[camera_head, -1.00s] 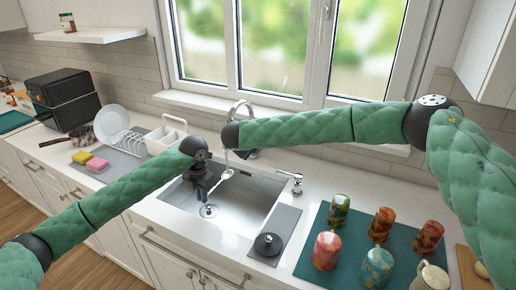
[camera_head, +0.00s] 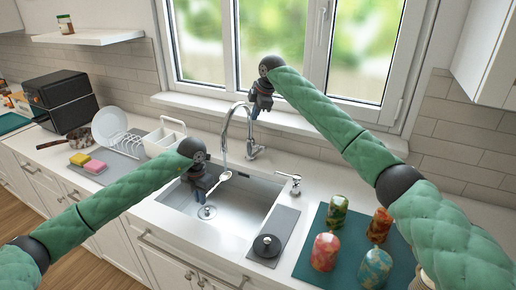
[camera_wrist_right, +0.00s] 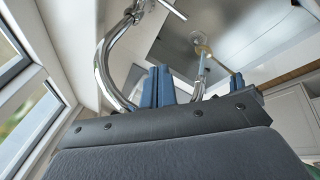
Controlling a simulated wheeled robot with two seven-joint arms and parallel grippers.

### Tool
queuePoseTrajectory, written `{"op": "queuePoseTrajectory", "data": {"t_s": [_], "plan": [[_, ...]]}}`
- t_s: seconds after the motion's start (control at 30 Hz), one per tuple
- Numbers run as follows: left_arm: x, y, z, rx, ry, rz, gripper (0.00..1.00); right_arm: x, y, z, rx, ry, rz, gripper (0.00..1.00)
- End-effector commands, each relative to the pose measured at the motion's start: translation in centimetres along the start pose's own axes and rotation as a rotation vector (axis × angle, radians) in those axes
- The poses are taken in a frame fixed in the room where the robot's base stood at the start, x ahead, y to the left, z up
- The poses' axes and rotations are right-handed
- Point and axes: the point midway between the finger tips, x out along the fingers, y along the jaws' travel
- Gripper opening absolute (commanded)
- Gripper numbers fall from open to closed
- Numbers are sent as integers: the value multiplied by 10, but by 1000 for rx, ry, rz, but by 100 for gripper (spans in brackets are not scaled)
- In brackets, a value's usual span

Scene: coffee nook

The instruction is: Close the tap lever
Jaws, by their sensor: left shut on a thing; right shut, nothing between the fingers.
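The chrome tap (camera_head: 229,125) arches over the sink (camera_head: 257,192) in the head view. Its base and side lever (camera_head: 258,150) are behind the sink; the lever is small and its exact position is hard to tell. My right gripper (camera_head: 254,113) is shut and empty, pointing down above the base, just right of the arch. In the right wrist view, its blue fingers (camera_wrist_right: 157,84) are close together and the tap's curved pipe (camera_wrist_right: 101,62) passes to their left. My left gripper (camera_head: 202,192) is shut on a spoon (camera_head: 226,175) over the sink. I cannot tell whether water runs.
A soap dispenser (camera_head: 295,183) stands right of the sink. Several patterned cups (camera_head: 325,250) stand on a teal mat (camera_head: 306,259). A white caddy (camera_head: 166,135) and dish rack (camera_head: 122,146) are on the left. The window (camera_head: 290,60) is behind the tap.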

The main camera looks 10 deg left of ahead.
Motion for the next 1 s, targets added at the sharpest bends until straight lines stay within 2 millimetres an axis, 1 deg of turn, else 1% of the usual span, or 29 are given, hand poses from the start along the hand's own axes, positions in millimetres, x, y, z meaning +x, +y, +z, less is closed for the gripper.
{"op": "queuePoseTrajectory", "data": {"t_s": [0.03,0.2,0.3,0.4,0.57,0.73,0.87,1.0], "plan": [[0,0,0,0,0,0,0,3,0,8,104,47,-13,0],[0,0,0,0,0,0,0,10,-1,38,448,184,-74,0],[0,0,0,0,0,0,0,16,-4,53,611,246,-116,0],[0,0,0,0,0,0,0,21,-8,64,730,290,-153,0],[0,0,0,0,0,0,0,26,-11,75,830,325,-186,0],[0,0,0,0,0,0,0,37,-12,73,849,331,-193,0],[0,0,0,0,0,0,0,55,-12,65,847,330,-193,0],[0,0,0,0,0,0,0,78,-14,56,846,329,-193,0]]}}
